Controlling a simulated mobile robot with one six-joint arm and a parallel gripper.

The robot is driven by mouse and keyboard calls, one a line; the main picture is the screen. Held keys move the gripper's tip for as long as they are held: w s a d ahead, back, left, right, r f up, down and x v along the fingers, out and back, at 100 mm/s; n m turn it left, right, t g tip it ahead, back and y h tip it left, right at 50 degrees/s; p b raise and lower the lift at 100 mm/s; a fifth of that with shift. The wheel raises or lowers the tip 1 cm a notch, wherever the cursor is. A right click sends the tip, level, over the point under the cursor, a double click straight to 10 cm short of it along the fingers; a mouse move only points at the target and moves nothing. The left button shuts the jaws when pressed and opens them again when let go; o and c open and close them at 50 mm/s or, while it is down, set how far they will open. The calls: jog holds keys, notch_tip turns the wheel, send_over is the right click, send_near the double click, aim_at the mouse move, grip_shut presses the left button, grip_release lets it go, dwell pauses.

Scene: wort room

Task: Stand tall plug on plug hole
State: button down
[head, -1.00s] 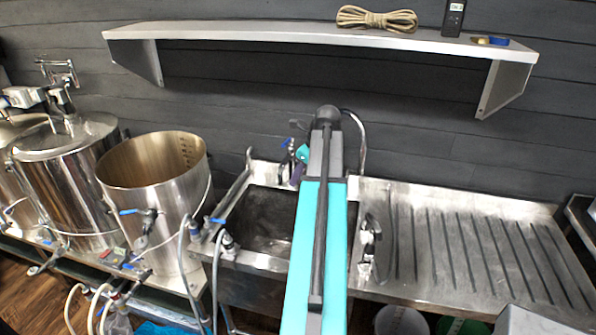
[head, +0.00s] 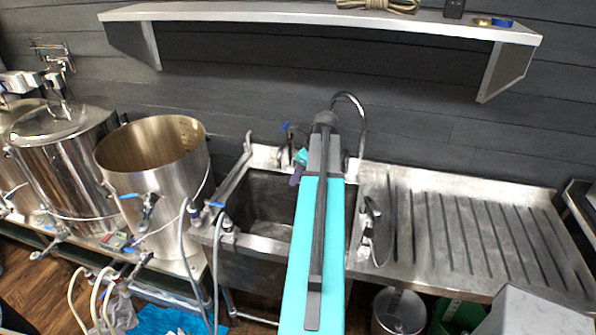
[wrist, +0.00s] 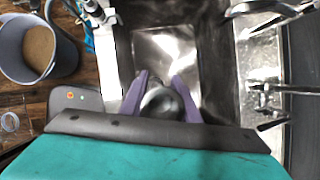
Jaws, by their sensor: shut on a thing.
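My gripper (wrist: 160,78) shows in the wrist view with its two purple fingers on either side of a rounded, shiny grey metal piece, which I take for the tall plug (wrist: 161,103). It is shut on this piece, over the steel sink (wrist: 165,48). I see the plug nearly end-on, so its length and lower end are hidden. In the head view my arm covers most of the gripper, and the plug is not visible. The sink (head: 270,228) shows there left of my arm. I cannot make out the plug hole in either view.
A curved tap (head: 362,125) rises behind the sink, and a ribbed drainboard (head: 480,235) lies to its right. Valves and hoses (head: 190,235) stand at its left edge. An open steel pot (head: 150,185) is further left. A shelf (head: 300,14) hangs above.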

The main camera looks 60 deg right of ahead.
notch_tip(320, 180, down, 32)
jog(key=b, duration=1)
jog(key=shift+f, duration=0.25)
dwell(2.1)
jog(key=shift+f, duration=0.25)
dwell(1.9)
jog(key=c, duration=1.3)
grip_release()
